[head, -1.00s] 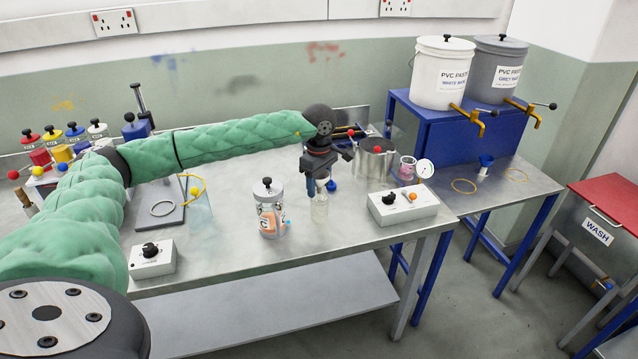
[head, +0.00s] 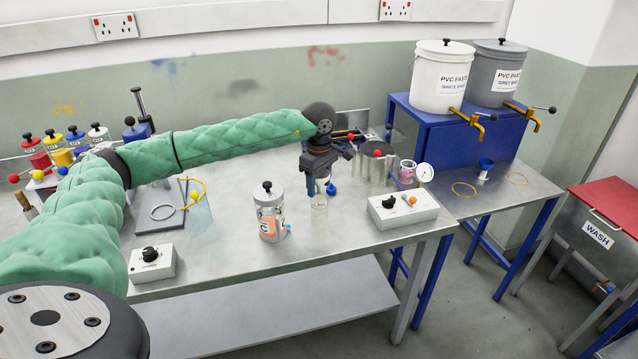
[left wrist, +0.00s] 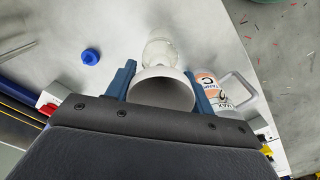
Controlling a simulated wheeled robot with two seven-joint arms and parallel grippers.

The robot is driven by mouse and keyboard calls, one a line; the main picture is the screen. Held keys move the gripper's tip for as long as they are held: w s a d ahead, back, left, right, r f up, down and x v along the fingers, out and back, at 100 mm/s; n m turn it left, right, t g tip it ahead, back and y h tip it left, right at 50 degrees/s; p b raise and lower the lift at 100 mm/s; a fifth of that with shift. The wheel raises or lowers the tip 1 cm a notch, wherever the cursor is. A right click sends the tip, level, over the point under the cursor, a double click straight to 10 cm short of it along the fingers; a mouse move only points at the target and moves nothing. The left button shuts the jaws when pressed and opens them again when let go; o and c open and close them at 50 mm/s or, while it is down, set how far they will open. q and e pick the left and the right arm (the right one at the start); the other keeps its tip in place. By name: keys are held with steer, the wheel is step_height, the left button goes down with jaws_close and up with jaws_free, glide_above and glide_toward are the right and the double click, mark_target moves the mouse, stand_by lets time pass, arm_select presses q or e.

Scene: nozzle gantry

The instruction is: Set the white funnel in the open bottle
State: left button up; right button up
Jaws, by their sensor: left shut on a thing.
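My left gripper (left wrist: 162,88) is shut on the white funnel (left wrist: 165,88); its blue fingers stand on either side of the wide rim in the left wrist view. The clear open bottle (left wrist: 160,48) shows just beyond the rim. In the head view the left gripper (head: 319,175) is over the bottle (head: 319,204) on the steel bench, and the funnel is mostly hidden by the gripper. I cannot tell whether its spout is inside the neck. A blue cap (left wrist: 90,57) lies beside the bottle. My right gripper is not in view.
A lidded jar with an orange label (head: 269,213) stands left of the bottle, close to the gripper in the wrist view. A white control box (head: 403,209) is to the right, and a metal pot (head: 375,170) is behind.

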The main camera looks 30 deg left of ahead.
arm_select(q)
steer(key=shift+b, duration=0.35)
stand_by(0.5)
steer(key=shift+f+b, duration=0.6)
steer(key=shift+f, duration=0.15)
stand_by(0.5)
steer(key=o, duration=0.7)
steer(key=shift+r+p, duration=1.6)
steer(key=shift+r, duration=3.9)
